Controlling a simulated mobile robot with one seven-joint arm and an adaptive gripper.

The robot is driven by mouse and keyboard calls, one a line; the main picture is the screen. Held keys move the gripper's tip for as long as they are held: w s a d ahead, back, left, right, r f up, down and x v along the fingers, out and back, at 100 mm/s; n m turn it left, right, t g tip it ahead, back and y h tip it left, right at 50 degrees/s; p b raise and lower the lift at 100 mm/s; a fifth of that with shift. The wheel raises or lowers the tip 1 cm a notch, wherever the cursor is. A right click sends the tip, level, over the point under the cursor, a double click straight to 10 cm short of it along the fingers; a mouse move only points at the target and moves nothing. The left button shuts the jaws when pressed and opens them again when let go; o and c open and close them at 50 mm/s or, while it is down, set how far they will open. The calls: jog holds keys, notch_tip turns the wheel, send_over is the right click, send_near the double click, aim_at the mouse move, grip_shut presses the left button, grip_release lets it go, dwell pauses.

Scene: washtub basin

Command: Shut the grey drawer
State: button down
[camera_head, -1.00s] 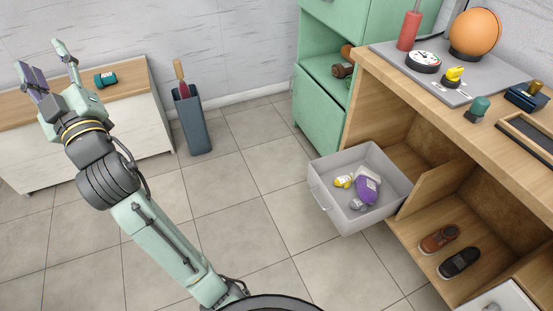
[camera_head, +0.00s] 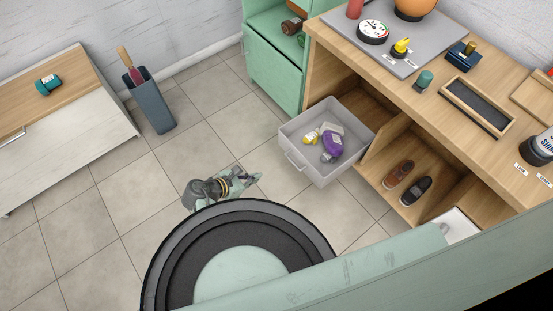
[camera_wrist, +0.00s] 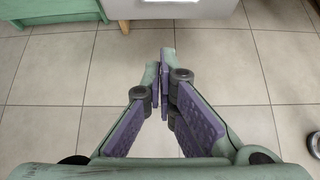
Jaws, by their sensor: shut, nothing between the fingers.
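The grey drawer (camera_head: 316,170) is pulled out from the wooden workbench, with a handle on its front. A pale grey panel, probably the drawer front (camera_wrist: 180,8), shows at the top of the wrist view, beyond the fingertips.
The workbench (camera_head: 440,125) has shoes (camera_head: 415,190) on its lower shelf. A green cabinet (camera_head: 270,75) stands behind the drawer. A dark bin (camera_head: 150,100) and a white cabinet (camera_head: 70,140) are at left. Tiled floor between them is clear.

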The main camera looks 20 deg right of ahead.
aim_at(324, 136)
jog(key=d+r+x, duration=0.2)
jog(key=x, duration=1)
jog(key=shift+d+p, duration=0.3)
jog(key=shift+w+d, duration=0.1)
jog(key=shift+w, duration=0.05)
jog(key=w+d, duration=0.2)
jog(key=d, duration=0.4)
jog(key=w+d+b, duration=0.1)
jog(key=w+d, duration=0.1)
jog(key=d, duration=0.5)
jog(key=w+d, duration=0.3)
jog(key=d, duration=0.3)
jog(key=shift+d+b, duration=0.25)
jog(key=shift+b, duration=0.1)
jog(key=shift+w+d, duration=0.2)
jog(key=shift+d, duration=0.1)
jog(key=shift+r, duration=0.1)
